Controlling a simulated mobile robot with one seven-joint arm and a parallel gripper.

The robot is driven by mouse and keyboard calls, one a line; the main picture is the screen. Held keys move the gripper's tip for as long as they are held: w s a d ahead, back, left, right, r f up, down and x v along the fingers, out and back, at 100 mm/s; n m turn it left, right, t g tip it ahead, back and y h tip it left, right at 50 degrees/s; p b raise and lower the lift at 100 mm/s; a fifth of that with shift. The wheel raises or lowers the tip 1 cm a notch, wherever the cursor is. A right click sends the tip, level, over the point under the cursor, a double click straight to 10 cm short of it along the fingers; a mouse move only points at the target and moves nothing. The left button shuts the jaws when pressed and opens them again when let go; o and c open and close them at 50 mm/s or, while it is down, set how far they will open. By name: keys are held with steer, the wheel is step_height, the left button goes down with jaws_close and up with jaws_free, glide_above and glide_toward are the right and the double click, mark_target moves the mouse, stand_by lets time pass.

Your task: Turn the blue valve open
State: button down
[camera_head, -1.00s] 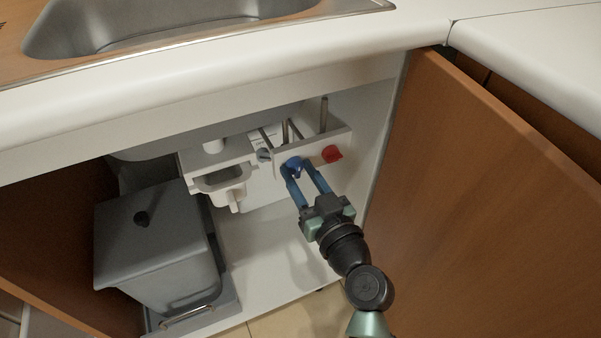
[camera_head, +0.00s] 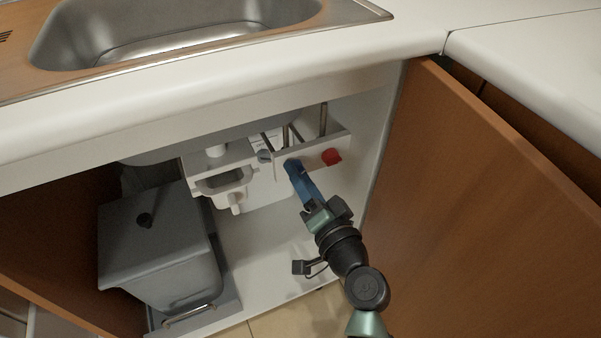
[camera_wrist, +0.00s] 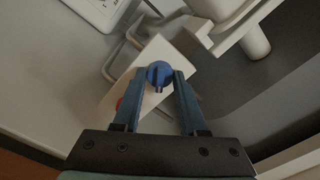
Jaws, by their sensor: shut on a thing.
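The blue valve (camera_wrist: 159,74) is a round knob on the white pipe panel under the sink. In the wrist view it sits between the tips of my gripper (camera_wrist: 160,80), whose blue fingers are shut on it. In the head view my gripper (camera_head: 293,168) reaches up into the open cabinet, and its fingertips hide most of the blue valve. The wrist is rolled so the two fingers nearly overlap in the head view.
A grey bin (camera_head: 160,250) stands at lower left. The open cabinet door (camera_head: 490,200) is close on the right. The countertop (camera_head: 250,75) overhangs above.

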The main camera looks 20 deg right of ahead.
steer(key=shift+m+p, duration=1.3)
steer(key=shift+m, duration=2.4)
steer(key=shift+c, duration=2.2)
jaws_free()
steer(key=s+p, duration=0.1)
steer(key=s, duration=1.2)
steer(key=shift+d+p, duration=0.25)
steer(key=shift+p, duration=0.05)
steer(key=shift+s, duration=0.1)
